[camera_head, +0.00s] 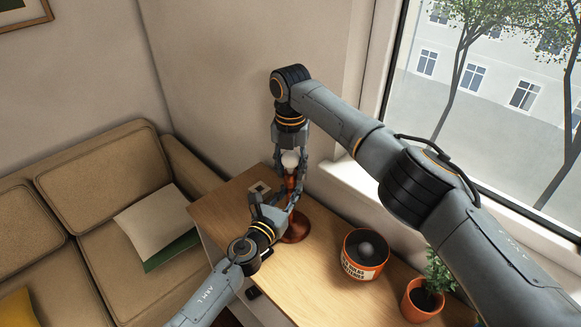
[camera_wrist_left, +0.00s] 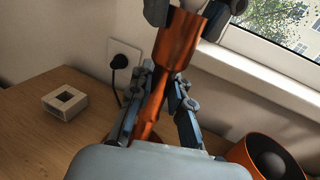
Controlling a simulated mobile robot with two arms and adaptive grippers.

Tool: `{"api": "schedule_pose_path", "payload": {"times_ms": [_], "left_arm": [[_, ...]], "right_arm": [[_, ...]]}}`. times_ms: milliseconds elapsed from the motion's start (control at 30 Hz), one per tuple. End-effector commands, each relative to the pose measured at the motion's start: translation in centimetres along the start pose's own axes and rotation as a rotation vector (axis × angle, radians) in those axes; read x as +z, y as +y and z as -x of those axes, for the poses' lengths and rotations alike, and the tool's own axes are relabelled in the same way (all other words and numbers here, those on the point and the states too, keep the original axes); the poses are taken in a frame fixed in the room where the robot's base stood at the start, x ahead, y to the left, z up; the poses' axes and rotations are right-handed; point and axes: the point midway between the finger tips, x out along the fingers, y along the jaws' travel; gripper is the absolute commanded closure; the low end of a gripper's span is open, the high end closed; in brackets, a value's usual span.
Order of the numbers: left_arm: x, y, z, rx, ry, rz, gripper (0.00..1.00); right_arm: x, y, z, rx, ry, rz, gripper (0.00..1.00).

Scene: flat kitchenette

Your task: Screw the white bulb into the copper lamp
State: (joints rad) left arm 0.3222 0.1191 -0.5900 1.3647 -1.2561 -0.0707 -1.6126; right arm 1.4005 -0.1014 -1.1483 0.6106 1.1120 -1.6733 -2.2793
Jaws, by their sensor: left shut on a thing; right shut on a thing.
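The copper lamp (camera_head: 297,229) stands upright on the wooden cabinet top; its stem and socket (camera_wrist_left: 176,38) show large in the left wrist view. My left gripper (camera_head: 288,204) is shut on the lamp's stem from the front left. The white bulb (camera_head: 290,160) is above the lamp, with my right gripper (camera_head: 291,168) pointing down and shut on it. In the left wrist view the bulb (camera_wrist_left: 193,4) is cut off at the top edge, at the socket's mouth. The fingers hide the bulb's base, so I cannot tell how far it sits in the socket.
An orange tin (camera_head: 364,256) with a grey round thing in it stands right of the lamp. A potted plant (camera_head: 424,297) is farther right. The window is behind my right arm.

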Motion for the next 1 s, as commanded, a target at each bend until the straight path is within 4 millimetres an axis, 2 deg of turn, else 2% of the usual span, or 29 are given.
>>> {"api": "schedule_pose_path", "payload": {"times_ms": [1000], "left_arm": [[-0.26, 0.01, 0.09, 0.0, 0.004, 0.0, 1.0]], "right_arm": [[-0.06, 0.09, -0.23, -0.001, 0.003, -2.369, 1.0]]}}
